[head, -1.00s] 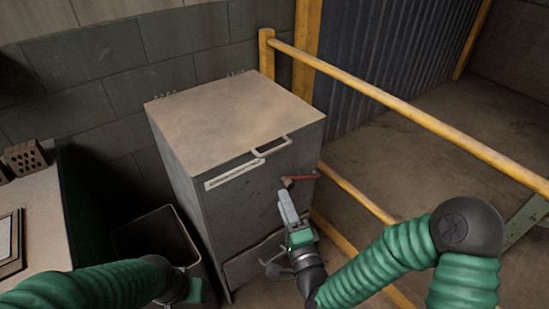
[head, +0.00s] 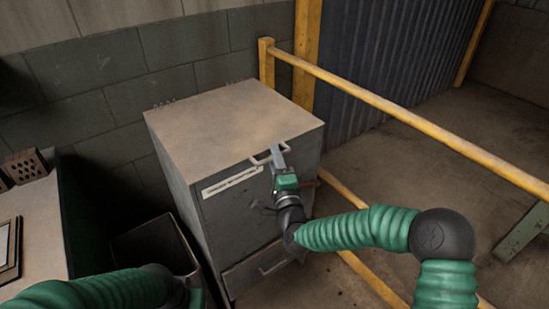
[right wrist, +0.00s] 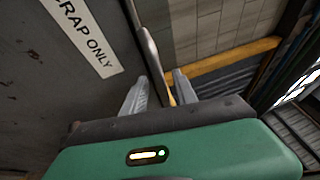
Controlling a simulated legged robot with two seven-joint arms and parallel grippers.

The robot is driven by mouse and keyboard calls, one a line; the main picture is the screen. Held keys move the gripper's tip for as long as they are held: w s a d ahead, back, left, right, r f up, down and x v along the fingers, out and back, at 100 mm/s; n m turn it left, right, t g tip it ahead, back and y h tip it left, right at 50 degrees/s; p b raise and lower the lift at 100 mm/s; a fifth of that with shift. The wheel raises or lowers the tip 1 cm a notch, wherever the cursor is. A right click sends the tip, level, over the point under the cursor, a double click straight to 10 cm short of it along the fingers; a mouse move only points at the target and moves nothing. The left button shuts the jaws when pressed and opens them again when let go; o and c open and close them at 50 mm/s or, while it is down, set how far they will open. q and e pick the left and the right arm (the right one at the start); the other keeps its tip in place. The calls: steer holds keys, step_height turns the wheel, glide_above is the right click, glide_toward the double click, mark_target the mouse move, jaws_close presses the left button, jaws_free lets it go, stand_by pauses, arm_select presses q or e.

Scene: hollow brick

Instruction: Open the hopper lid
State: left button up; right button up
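The hopper is a grey metal box with a flat, closed lid (head: 235,122) in the middle of the head view. A pale bar handle (head: 262,160) juts from the lid's front edge. My right gripper (head: 277,150) is at this handle, its fingers pointing up. In the right wrist view the handle (right wrist: 148,52) runs between the two spread fingers (right wrist: 155,88), with a gap visible beside it. My left gripper (head: 195,292) is low at the lower left of the head view; its fingers are not clear.
A label strip (head: 232,182) is on the hopper's front. A drawer-like panel (head: 260,268) is lower down. A dark open bin (head: 155,245) stands left of the hopper, beside a table (head: 35,225). A yellow rail (head: 400,110) runs along the right.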

steer(key=shift+a, duration=0.1)
steer(key=shift+c, duration=0.2)
steer(key=shift+a, duration=0.1)
jaws_close()
steer(key=shift+f, duration=0.2)
stand_by(0.9)
